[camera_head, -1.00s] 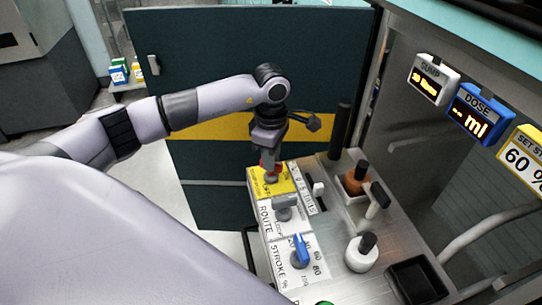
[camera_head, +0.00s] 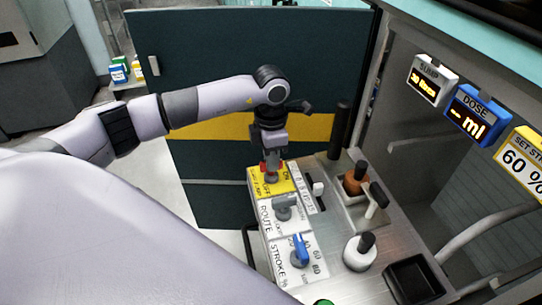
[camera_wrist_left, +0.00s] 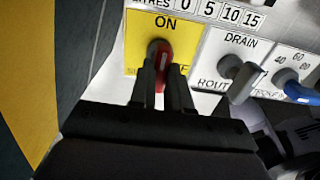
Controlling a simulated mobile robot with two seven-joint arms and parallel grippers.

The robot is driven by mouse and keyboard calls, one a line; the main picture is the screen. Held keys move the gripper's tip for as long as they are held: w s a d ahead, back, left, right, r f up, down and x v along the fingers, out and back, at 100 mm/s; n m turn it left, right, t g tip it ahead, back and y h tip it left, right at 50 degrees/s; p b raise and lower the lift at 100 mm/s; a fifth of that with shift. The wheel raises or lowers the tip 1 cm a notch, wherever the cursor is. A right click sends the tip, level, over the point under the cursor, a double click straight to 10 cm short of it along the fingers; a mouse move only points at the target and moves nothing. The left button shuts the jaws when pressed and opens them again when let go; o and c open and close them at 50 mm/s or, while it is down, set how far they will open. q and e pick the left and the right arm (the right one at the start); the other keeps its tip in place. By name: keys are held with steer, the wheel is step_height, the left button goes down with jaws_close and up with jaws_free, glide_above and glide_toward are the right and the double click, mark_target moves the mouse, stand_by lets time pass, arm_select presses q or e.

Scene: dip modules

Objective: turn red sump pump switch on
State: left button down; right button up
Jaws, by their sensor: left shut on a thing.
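The red sump pump switch (camera_wrist_left: 163,66) sits on a yellow plate (camera_wrist_left: 138,24) with ON printed at its top edge. In the left wrist view its red handle runs roughly up and down the picture, below the ON mark. Which end points is unclear. The lower label is partly hidden. My left gripper (camera_wrist_left: 162,88) is shut on the red handle, one dark finger on each side. In the head view the left gripper (camera_head: 271,166) reaches down onto the yellow plate (camera_head: 258,188), largely covering the switch. My right gripper is out of view.
Beside the plate are a grey route knob (camera_head: 283,203) and a blue stroke knob (camera_head: 300,250). SUMP (camera_head: 432,80), DOSE (camera_head: 477,113) and yellow displays (camera_head: 521,160) hang right.

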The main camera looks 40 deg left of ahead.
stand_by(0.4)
arm_select(q)
steer(key=c, duration=1.1)
jaws_free()
step_height(320, 180, up, 6)
steer(key=shift+r, duration=0.65)
